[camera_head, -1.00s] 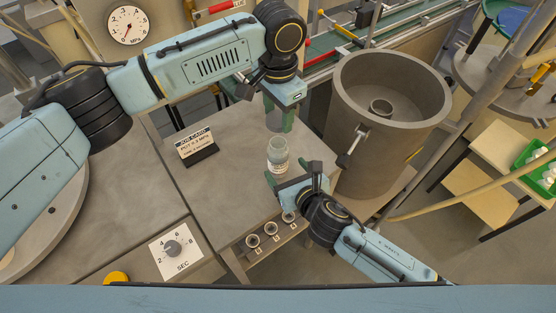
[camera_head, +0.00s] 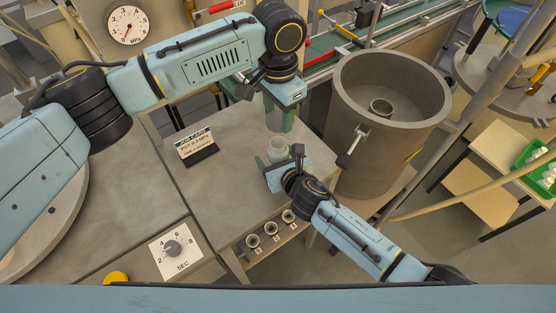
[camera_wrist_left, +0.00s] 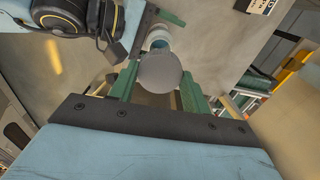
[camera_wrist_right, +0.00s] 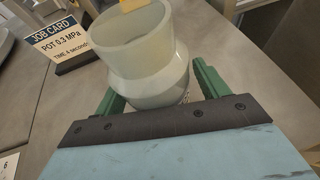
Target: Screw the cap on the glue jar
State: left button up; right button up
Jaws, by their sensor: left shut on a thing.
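The glue jar (camera_head: 277,147), pale and translucent, stands upright on the grey table. It also shows in the right wrist view (camera_wrist_right: 148,70), with its wide mouth open. My left gripper (camera_head: 280,118) is above the jar, pointing down. In the left wrist view its green fingers (camera_wrist_left: 160,88) are shut on the round grey cap (camera_wrist_left: 160,72), which is apart from the jar (camera_wrist_left: 158,40). My right gripper (camera_head: 281,162) is low at the jar's near side. In the right wrist view its green fingers (camera_wrist_right: 155,90) are open, one on each side of the jar.
A job card (camera_head: 197,146) stands left of the jar. A large grey pot (camera_head: 375,135) is close on the right, with a clamp on its side. Several small sockets (camera_head: 270,229) line the table's front edge. A dial (camera_head: 173,247) is at front left.

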jog(key=c, duration=1.3)
pick_arm(q)
send_over(278, 142)
jog(key=shift+f, duration=2.5)
pick_arm(e)
jog(key=shift+c, duration=0.2)
pick_arm(q)
jog(key=shift+f, duration=0.9)
jog(key=shift+f, duration=0.55)
